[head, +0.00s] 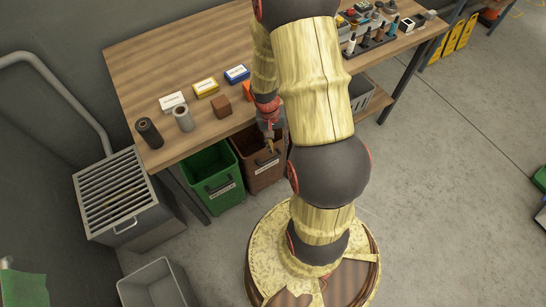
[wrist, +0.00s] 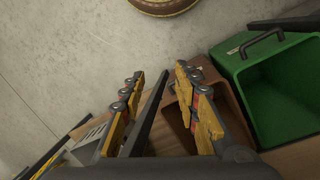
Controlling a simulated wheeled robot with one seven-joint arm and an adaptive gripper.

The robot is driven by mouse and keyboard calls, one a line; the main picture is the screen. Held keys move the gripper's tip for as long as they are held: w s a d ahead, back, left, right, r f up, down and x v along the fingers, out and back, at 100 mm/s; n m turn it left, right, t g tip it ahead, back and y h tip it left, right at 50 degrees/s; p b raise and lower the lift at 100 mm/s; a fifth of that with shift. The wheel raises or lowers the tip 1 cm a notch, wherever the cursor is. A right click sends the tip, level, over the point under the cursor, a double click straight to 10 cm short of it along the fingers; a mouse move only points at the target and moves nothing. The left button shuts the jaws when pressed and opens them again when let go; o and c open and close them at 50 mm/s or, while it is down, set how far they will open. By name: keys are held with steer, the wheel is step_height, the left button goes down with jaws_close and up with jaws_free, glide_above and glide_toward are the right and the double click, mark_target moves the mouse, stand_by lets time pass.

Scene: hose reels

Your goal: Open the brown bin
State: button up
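The brown bin (head: 264,176) stands under the front edge of the wooden table, beside the green bin. Its open top and dark inside show in part, and it has a dark handle and a white label on the front. My gripper (head: 270,147) is above the brown bin, near its front, with my arm covering the bin's right side. In the wrist view my gripper (wrist: 160,75) is open, its two yellow fingers apart. The brown bin (wrist: 207,73) lies behind the right finger, partly hidden. A dark bar runs between the fingers; I cannot tell whether they touch it.
The green bin (head: 211,180) stands open just left, and shows in the wrist view (wrist: 285,92). The table (head: 150,60) above carries boxes, rolls and tools. A grey slatted unit (head: 115,195) and a grey tub (head: 155,285) are at left. Floor (head: 430,180) at right is clear.

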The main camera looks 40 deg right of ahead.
steer(key=d+f+m+t, duration=0.1)
steer(key=d+f+m, duration=0.15)
steer(key=f, duration=0.55)
steer(key=d+f+m, duration=0.2)
steer(key=f+m, duration=0.1)
steer(key=f, duration=0.5)
steer(key=m+t, duration=0.3)
steer(key=m, duration=0.3)
glide_toward(273, 159)
steer(key=shift+m, duration=0.25)
steer(key=f+b, duration=0.1)
steer(key=f, duration=0.1)
steer(key=w+f, duration=0.1)
steer(key=f, duration=0.2)
steer(key=f+b, duration=0.1)
steer(key=f, duration=0.2)
steer(key=shift+w+d+f+b, duration=0.1)
steer(key=shift+w+d+b, duration=0.1)
steer(key=shift+w+b, duration=0.2)
steer(key=shift+c, duration=1.3)
jaws_close()
